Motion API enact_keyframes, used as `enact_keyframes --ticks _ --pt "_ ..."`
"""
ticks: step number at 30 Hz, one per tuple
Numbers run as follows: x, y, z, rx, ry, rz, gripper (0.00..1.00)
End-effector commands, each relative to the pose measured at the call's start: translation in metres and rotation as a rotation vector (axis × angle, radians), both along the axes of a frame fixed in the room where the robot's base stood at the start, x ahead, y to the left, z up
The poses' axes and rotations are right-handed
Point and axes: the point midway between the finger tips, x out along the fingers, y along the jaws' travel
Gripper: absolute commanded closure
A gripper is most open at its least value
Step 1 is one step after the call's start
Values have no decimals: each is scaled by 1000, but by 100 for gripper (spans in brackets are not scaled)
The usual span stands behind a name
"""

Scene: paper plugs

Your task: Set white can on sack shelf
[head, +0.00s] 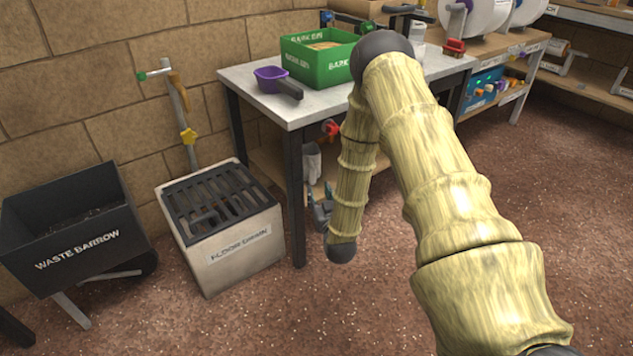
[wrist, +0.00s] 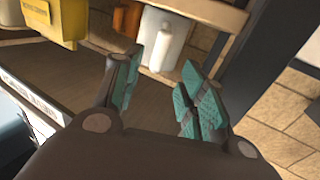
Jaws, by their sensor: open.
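A white can-like cylinder (wrist: 160,50) stands in the wrist view beyond the gap between my fingers, in front of a larger pale container (wrist: 170,24). I cannot tell for certain that it is the white can. My gripper (wrist: 161,84) is open, with teal pads apart and nothing between them. In the head view my gripper (head: 322,203) is low beside the workbench, partly hidden by my arm. No sack shelf can be made out in either view.
A yellow bin (wrist: 62,20) and an orange cylinder (wrist: 128,19) are near the white cylinder. The workbench (head: 245,76) bears a green box (head: 318,58) and a purple scoop (head: 270,79). A floor drain box (head: 236,250) and waste barrow (head: 75,235) stand left.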

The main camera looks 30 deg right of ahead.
Motion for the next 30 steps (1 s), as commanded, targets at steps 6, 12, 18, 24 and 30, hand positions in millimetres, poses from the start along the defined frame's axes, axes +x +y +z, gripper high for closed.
enact_keyframes --ticks 6,12,18,24,30 --pt "-15 7 -2 2 8 3 59" --pt "-39 44 -45 54 178 55 59" --pt "-118 116 -128 152 559 145 59" --pt "-245 178 -189 231 991 210 59" --pt "-368 212 -207 270 1354 228 59"
